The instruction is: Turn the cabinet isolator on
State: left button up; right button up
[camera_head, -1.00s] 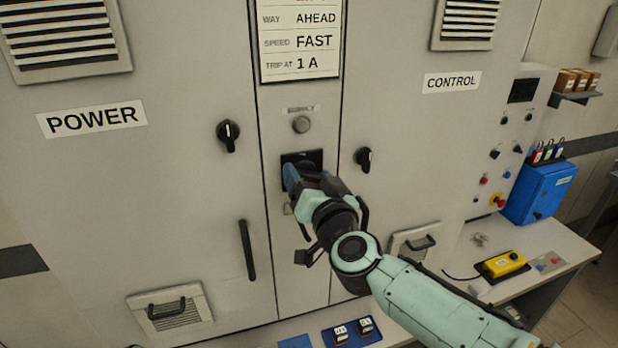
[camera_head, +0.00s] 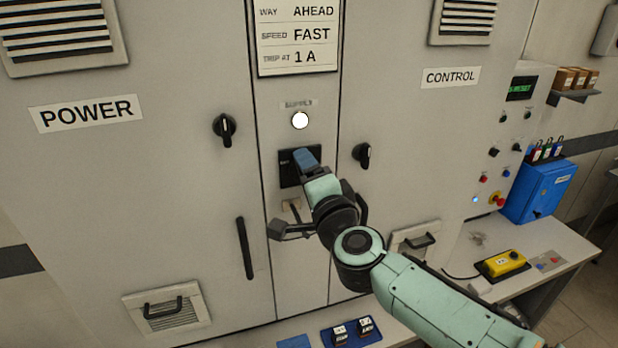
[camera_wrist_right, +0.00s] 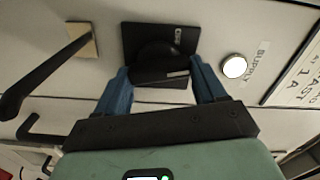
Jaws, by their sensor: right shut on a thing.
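The isolator (camera_head: 287,172) is a black square plate with a rotary handle, on the narrow middle panel of the grey cabinet. My right gripper (camera_head: 305,160) reaches it from the lower right and hides much of it. In the right wrist view the black handle (camera_wrist_right: 160,62) sits between the two blue fingers, and the gripper is shut on it. A small white label on the plate (camera_wrist_right: 135,38) is too blurred to read surely. The round SUPPLY lamp (camera_head: 300,120) above the isolator glows white. My left gripper is in neither view.
Black knobs sit on the POWER door (camera_head: 224,127) and CONTROL door (camera_head: 362,155). A long door handle (camera_head: 246,248) stands lower left. At right, a control panel (camera_head: 497,150) has a lit green display and a blue light. A bench (camera_head: 545,240) holds a yellow box (camera_head: 500,265).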

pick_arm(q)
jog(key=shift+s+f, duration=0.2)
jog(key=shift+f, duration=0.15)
pick_arm(e)
jog(key=shift+f+m, duration=0.1)
jog(key=shift+m, duration=1.2)
pick_arm(q)
jog(key=shift+b, duration=0.3)
pick_arm(e)
jog(key=o, duration=1)
jog(key=shift+o, duration=0.2)
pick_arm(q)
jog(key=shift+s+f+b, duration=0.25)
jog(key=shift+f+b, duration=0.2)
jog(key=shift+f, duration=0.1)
pick_arm(e)
jog(key=v, duration=1.3)
jog(key=shift+s, duration=0.2)
